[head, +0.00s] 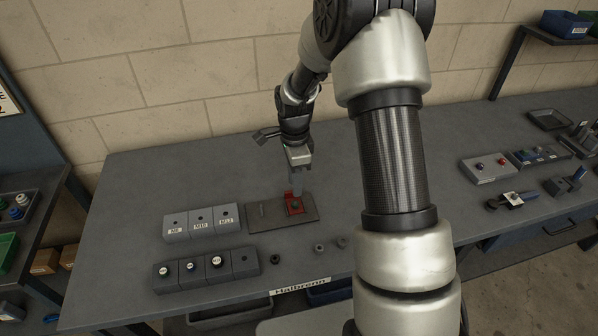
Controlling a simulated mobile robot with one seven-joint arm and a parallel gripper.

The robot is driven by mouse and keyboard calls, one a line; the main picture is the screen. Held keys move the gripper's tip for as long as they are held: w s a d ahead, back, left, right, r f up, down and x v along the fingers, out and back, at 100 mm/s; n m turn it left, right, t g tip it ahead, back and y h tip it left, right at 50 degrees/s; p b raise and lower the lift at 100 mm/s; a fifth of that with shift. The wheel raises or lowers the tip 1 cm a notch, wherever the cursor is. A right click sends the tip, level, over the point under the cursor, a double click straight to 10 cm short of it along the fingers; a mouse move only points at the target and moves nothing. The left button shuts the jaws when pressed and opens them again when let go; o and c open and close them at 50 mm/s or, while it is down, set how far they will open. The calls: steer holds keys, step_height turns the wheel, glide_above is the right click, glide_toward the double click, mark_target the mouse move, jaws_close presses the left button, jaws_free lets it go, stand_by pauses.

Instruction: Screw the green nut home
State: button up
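My gripper (297,190) points down over a red fixture (292,210) on a dark flat plate (263,224) in the middle of the bench. Its fingers reach down to the red fixture, or very close to it. A small dark round part (297,205) shows on the fixture just below the fingertips. It is too small to tell whether it is the green nut, and no clearly green nut shows. I cannot tell whether the fingers are open, shut or holding something.
Grey blocks labelled M8, M10 and M12 (201,226) stand left of the plate. A dark row of blocks (206,275) with round tops is in front of them. Loose grey rings (319,247) lie before the plate. A grey button box (488,168) is at right.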

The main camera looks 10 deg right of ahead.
mark_target(295, 202)
steer(key=shift+a+f+b, duration=0.1)
steer(key=shift+f+b, duration=2.15)
steer(key=shift+f, duration=1.4)
steer(key=n, duration=0.6)
steer(key=shift+b, duration=0.35)
steer(key=n, duration=0.6)
steer(key=shift+r+n, duration=0.1)
steer(key=shift+n, duration=0.3)
steer(key=n+p, duration=0.1)
steer(key=n, duration=0.4)
steer(key=shift+n, duration=0.4)
steer(key=n+p, duration=0.1)
steer(key=n, duration=0.2)
steer(key=shift+s, duration=0.1)
steer(key=shift+n, duration=1.1)
jaws_close()
